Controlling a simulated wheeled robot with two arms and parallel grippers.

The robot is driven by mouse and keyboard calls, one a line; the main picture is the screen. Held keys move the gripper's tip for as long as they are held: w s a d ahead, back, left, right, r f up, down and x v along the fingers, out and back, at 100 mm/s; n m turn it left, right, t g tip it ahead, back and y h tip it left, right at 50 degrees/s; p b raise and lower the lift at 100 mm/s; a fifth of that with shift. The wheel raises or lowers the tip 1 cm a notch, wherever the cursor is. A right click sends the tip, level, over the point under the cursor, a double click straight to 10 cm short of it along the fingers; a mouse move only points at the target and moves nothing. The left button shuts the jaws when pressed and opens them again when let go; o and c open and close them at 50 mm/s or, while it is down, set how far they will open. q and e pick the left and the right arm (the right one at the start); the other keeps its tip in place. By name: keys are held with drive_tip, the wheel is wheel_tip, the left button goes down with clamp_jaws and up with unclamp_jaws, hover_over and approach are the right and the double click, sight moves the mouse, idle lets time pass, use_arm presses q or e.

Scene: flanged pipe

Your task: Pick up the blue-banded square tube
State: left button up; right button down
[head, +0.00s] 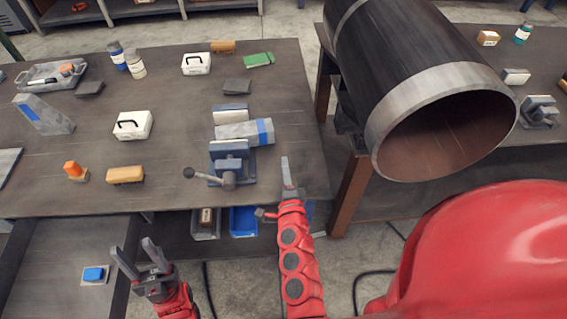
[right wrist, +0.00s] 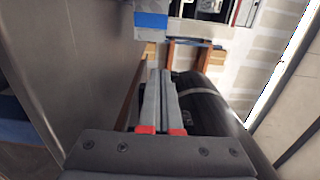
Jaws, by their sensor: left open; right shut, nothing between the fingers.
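The blue-banded square tube (head: 237,131) is grey with a blue band near its right end. It lies sideways on the workbench, directly behind the front of a blue-grey vise (head: 230,163); I cannot tell whether the vise jaws grip it. Its blue-banded end also shows at the top of the right wrist view (right wrist: 151,20). My right gripper (head: 287,165) is shut and empty, in front of and right of the tube, apart from it. It also shows in the right wrist view (right wrist: 160,90). My left gripper (head: 133,253) is open and empty, in front of the bench at lower left.
A large black pipe with a grey flange (head: 385,125) stands close on the right. The bench (head: 180,100) also holds white toolboxes (head: 132,125), a wooden brush (head: 125,175), bottles and a tray (head: 50,74).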

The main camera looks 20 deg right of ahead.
sight(266, 134)
drive_tip(key=p+x, duration=0.1)
drive_tip(key=x, duration=0.3)
drive_tip(key=p+x, duration=0.1)
drive_tip(key=x, duration=0.2)
drive_tip(key=shift+w+r+p, duration=0.1)
drive_tip(key=shift+r+p, duration=0.15)
drive_tip(key=shift+p, duration=0.05)
drive_tip(key=shift+w+a+p, duration=0.5)
drive_tip(key=shift+w+a, duration=0.05)
drive_tip(key=shift+w, duration=0.4)
drive_tip(key=shift+w+a+f+p, duration=0.3)
drive_tip(key=shift+w+a, duration=0.15)
drive_tip(key=shift+w, duration=0.2)
drive_tip(key=shift+w+a+f+b, duration=0.1)
drive_tip(key=shift+w+a+b, duration=0.35)
drive_tip(key=shift+w+b, duration=0.35)
drive_tip(key=shift+w+a, duration=0.1)
drive_tip(key=shift+w, duration=0.1)
